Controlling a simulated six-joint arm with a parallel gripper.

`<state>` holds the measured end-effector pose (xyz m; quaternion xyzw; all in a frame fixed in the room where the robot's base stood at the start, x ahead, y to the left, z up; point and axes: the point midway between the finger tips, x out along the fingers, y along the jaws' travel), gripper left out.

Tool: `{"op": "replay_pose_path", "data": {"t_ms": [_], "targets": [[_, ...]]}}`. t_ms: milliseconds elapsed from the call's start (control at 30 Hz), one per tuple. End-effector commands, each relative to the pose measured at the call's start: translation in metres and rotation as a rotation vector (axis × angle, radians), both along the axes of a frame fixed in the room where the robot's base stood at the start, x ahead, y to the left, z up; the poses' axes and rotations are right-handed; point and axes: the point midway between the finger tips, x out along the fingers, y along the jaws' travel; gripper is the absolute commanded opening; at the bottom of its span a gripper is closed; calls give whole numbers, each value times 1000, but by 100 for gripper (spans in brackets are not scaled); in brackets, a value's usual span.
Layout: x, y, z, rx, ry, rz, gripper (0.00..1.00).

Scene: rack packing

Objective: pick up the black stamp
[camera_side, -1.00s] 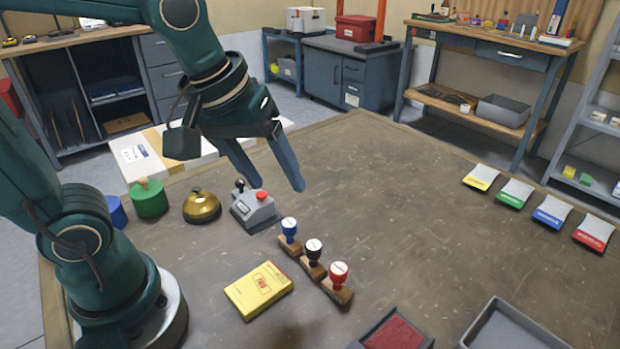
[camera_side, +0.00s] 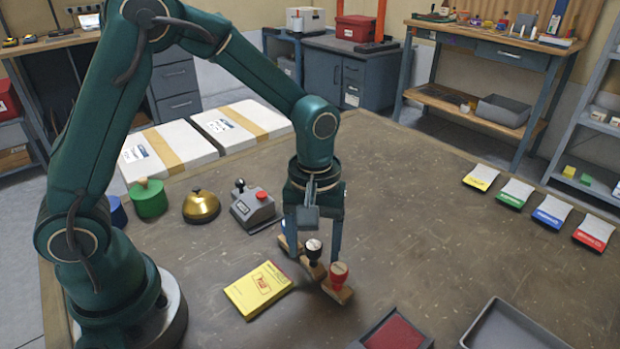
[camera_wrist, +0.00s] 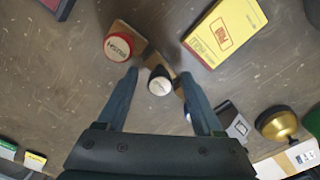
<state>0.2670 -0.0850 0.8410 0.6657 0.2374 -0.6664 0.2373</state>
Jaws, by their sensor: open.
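The black stamp (camera_side: 313,250) stands on the table in the middle of a row of three, with a black knob on a wooden base. It also shows in the wrist view (camera_wrist: 159,80), between and just beyond the fingertips. The red stamp (camera_side: 338,274) stands on its near right side. The blue stamp (camera_side: 286,243) stands on its far left side, mostly hidden behind a finger in the side view. My gripper (camera_side: 312,255) points down over the row, open, with its fingers either side of the black stamp's knob and nothing held.
A yellow box (camera_side: 259,290) lies close left of the stamps. A grey device with a red button (camera_side: 254,208) and a brass bell (camera_side: 201,207) stand further back. A red ink pad (camera_side: 393,334) and a grey tray (camera_side: 515,330) are at the front right.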

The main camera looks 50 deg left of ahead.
Motion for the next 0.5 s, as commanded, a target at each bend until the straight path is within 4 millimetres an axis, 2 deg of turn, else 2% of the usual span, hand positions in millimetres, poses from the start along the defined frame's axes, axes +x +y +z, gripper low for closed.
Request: {"op": "replay_pose_path", "data": {"t_ms": [133, 400, 433, 500], "targets": [[-1, 0, -11, 0, 3, 0, 68], [0, 0, -13, 0, -1, 0, 68], [0, 0, -13, 0, -1, 0, 61], [0, 0, -13, 0, -1, 0, 34]]}}
